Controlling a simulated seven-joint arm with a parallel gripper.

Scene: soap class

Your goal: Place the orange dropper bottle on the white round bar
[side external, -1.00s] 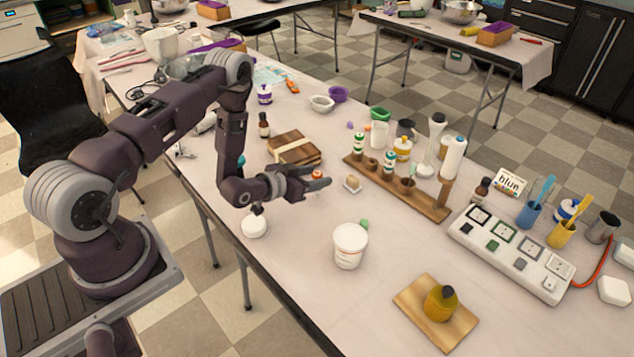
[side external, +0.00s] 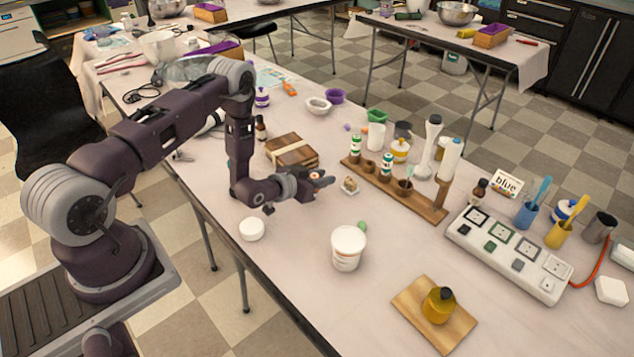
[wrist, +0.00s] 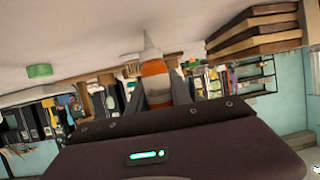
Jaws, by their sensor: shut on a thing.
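The orange dropper bottle (wrist: 155,82) is between the two fingers of my gripper (wrist: 158,94) in the wrist view, with its pale pointed tip toward the tabletop side of that picture. My gripper (side external: 321,178) is shut on the bottle, low near the middle of the table in the side view, where only a small orange patch (side external: 314,176) of the bottle shows. The white round bar (side external: 252,229) lies near the table's front edge, left of and nearer than my gripper. The bar is not seen in the wrist view.
A wooden stack (side external: 292,150) stands just behind my gripper. A white tub (side external: 348,248), a green piece (side external: 362,226) and a wooden rack (side external: 400,190) stand farther right. Tabletop between gripper and tub is clear.

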